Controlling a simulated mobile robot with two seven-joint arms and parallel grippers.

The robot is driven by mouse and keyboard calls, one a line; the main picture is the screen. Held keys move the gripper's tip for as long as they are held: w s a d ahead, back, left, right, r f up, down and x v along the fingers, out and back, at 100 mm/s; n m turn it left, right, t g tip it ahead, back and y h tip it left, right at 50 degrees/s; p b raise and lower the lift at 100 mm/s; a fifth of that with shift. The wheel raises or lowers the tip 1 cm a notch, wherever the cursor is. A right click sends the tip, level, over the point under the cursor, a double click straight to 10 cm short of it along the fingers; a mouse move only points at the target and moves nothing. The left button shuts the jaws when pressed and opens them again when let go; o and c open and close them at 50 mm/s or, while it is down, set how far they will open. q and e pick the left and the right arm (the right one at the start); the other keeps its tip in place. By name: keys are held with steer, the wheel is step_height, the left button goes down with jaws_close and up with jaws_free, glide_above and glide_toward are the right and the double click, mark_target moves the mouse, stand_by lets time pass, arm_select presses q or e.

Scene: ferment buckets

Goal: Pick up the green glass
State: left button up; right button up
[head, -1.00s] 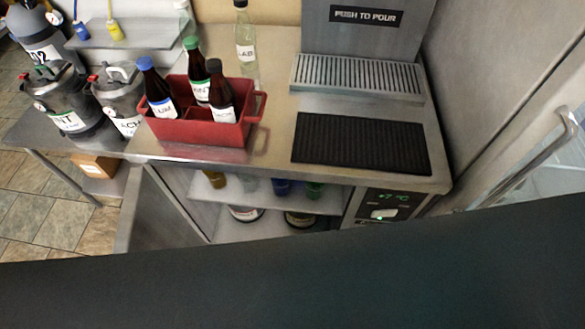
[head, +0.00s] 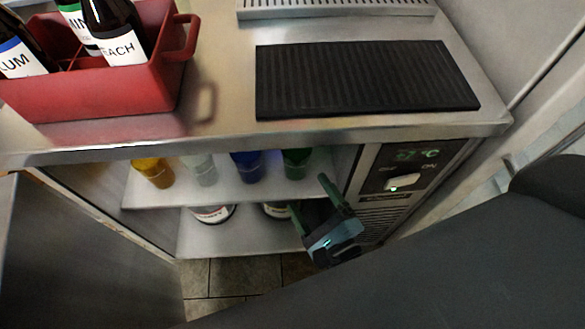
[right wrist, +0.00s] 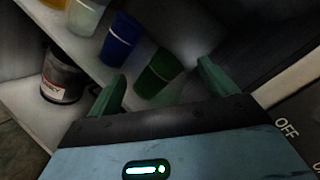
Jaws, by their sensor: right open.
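The green glass (head: 296,163) stands at the right end of the upper shelf under the counter, right of a blue glass (head: 246,166). In the right wrist view the green glass (right wrist: 158,74) shows just beyond the fingers, roughly in line with the gap between them. My right gripper (head: 309,205) is open and empty, in front of and below the shelf's right end in the head view; its fingers also show in the right wrist view (right wrist: 160,88). A gap to the glass seems to remain, but I cannot tell its depth. My left gripper is not in view.
A clear glass (head: 201,169) and an amber glass (head: 154,172) stand farther left on the shelf. Labelled containers (head: 212,214) sit on the lower shelf. The counter with a black mat (head: 365,77) overhangs the shelf; a control panel (head: 408,170) borders it on the right.

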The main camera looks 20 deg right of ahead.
mark_target(300, 173)
steer(key=w+f+m+h+b, duration=0.1)
steer(key=w+f+m+b, duration=0.1)
steer(key=m, duration=0.2)
steer(key=w+d+f+m+h+b, duration=0.1)
steer(key=w+f+m+b, duration=0.2)
steer(key=m, duration=0.1)
steer(key=w+f+m+h+b, duration=0.1)
steer(key=w+f+m+b, duration=0.1)
steer(key=w+m, duration=0.1)
steer(key=shift+d+f+m+g+h+b, duration=0.15)
steer(key=shift+d+m+g+h+b, duration=0.2)
steer(key=shift+m, duration=0.55)
steer(key=shift+w, duration=0.35)
steer(key=shift+w+d, duration=0.1)
steer(key=shift+w, duration=0.85)
steer(key=w, duration=0.3)
steer(key=shift+w+b, duration=0.35)
steer(key=shift+w+d, duration=0.15)
steer(key=shift+w, duration=0.55)
